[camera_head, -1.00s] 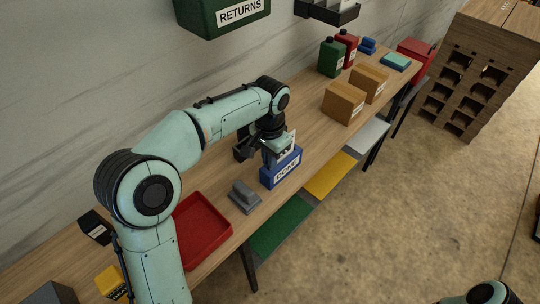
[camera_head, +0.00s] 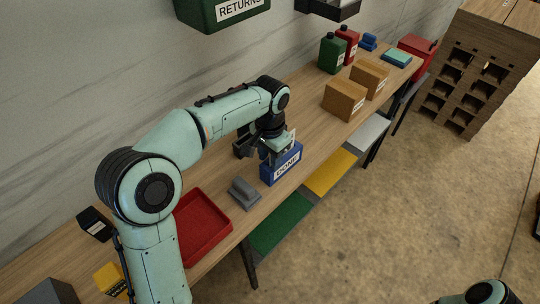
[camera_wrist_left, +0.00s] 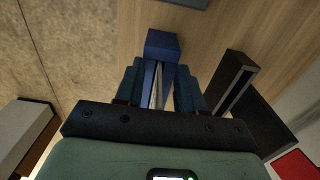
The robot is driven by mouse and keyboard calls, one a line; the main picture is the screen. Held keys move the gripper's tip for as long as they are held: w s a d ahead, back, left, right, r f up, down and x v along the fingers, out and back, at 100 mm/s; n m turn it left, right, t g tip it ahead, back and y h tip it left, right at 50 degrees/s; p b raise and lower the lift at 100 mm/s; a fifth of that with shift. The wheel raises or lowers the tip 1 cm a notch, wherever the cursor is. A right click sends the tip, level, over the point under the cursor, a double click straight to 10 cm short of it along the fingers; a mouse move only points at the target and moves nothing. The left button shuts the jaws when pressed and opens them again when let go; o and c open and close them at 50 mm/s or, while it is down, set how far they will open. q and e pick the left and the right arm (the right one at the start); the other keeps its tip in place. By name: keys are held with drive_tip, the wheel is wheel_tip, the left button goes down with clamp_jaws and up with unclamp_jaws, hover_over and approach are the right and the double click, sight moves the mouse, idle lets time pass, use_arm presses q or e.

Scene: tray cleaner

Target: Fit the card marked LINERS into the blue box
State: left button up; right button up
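The blue box (camera_head: 283,172), labelled DONE, stands on the wooden bench; its end also shows in the left wrist view (camera_wrist_left: 163,43). My left gripper (camera_head: 276,152) is low over the box. In the left wrist view its two dark fingers (camera_wrist_left: 159,90) stand apart, with the box's blue walls and a thin pale card (camera_wrist_left: 157,85) seen between them. A gap shows on each side of the card. The card appears upright in the box; its marking cannot be read. My right gripper is out of view.
A dark holder (camera_wrist_left: 236,80) stands close beside the box. A grey block (camera_head: 243,193) and a red tray (camera_head: 202,228) lie nearer on the bench. Cardboard boxes (camera_head: 344,100) stand farther along. A green RETURNS bin (camera_head: 200,15) hangs on the wall.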

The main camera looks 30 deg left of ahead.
use_arm(q)
wheel_tip(320, 180, up, 13)
drive_tip(key=p, duration=0.3)
drive_tip(key=shift+r, duration=0.15)
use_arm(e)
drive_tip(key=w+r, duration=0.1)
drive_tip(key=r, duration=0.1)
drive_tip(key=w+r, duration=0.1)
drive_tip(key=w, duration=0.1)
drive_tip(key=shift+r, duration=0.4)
